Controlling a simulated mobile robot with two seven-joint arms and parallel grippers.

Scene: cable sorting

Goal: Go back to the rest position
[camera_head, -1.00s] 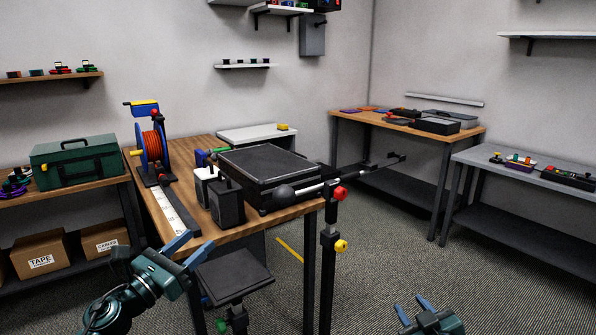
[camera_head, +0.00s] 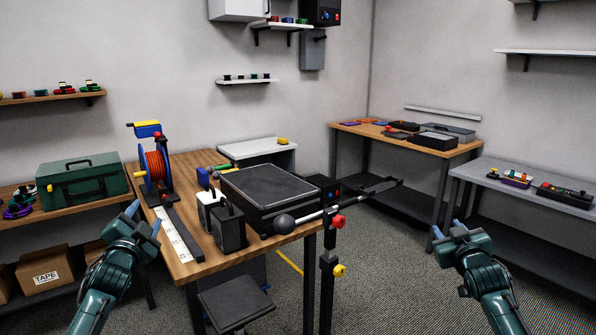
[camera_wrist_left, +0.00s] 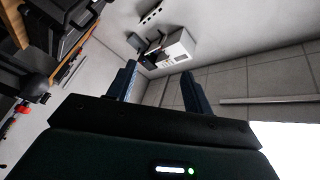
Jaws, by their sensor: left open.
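My left gripper (camera_head: 145,218) is raised at the lower left of the head view, in front of the wooden workbench (camera_head: 180,268) and left of its near corner. Its blue fingers are apart with nothing between them. In the left wrist view the two fingers (camera_wrist_left: 158,88) also stand apart and empty, with wall and ceiling beyond. My right gripper (camera_head: 447,230) is raised at the lower right, in front of the grey side table. Its blue fingers are apart, and no object shows between them. Neither gripper appears to touch anything.
The bench carries an orange cable reel (camera_head: 155,165), a black case (camera_head: 270,190) and a ruler strip (camera_head: 175,233). A dark stand with red and yellow knobs (camera_head: 338,222) rises at its right corner. A green toolbox (camera_head: 85,182) sits left. Carpet (camera_head: 390,290) is open between the arms.

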